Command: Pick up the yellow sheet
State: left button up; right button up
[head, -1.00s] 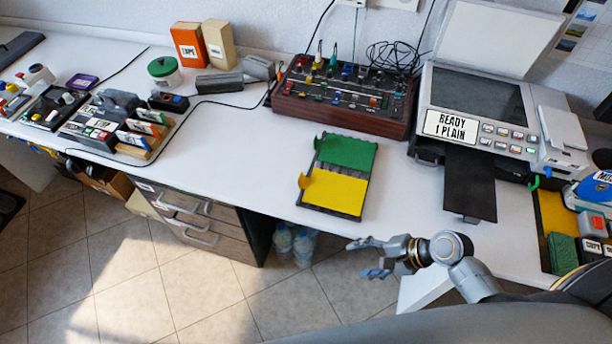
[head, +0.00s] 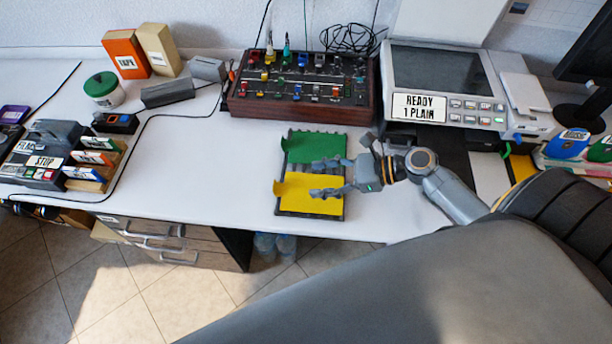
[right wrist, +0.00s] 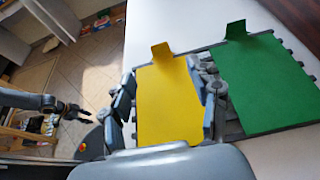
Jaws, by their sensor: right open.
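The yellow sheet (head: 308,198) lies in the near half of a dark tray (head: 342,209) on the white desk, with a tab at its left end. A green sheet (head: 316,145) lies in the far half. My right gripper (head: 320,178) is open over the right part of the yellow sheet in the head view. In the right wrist view the yellow sheet (right wrist: 168,105) shows between the open fingers of the gripper (right wrist: 165,95), its tab at the top. The green sheet (right wrist: 262,85) is to its right. I cannot tell whether the fingers touch the sheet.
A mixer-like panel (head: 300,92) stands behind the tray. A printer (head: 445,85) labelled READY 1 PLAIN stands at the back right. Tape boxes (head: 125,54) and a labelled rack (head: 45,155) are at the left. The desk left of the tray is clear.

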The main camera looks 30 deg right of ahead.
aim_at(275, 186)
jog(key=x, duration=1.1)
jog(key=shift+s+f+p, duration=0.1)
jog(key=shift+f+p, duration=0.15)
jog(key=shift+p, duration=0.15)
jog(key=shift+d, duration=0.1)
jog(key=shift+c, duration=0.3)
jog(key=c, duration=0.8)
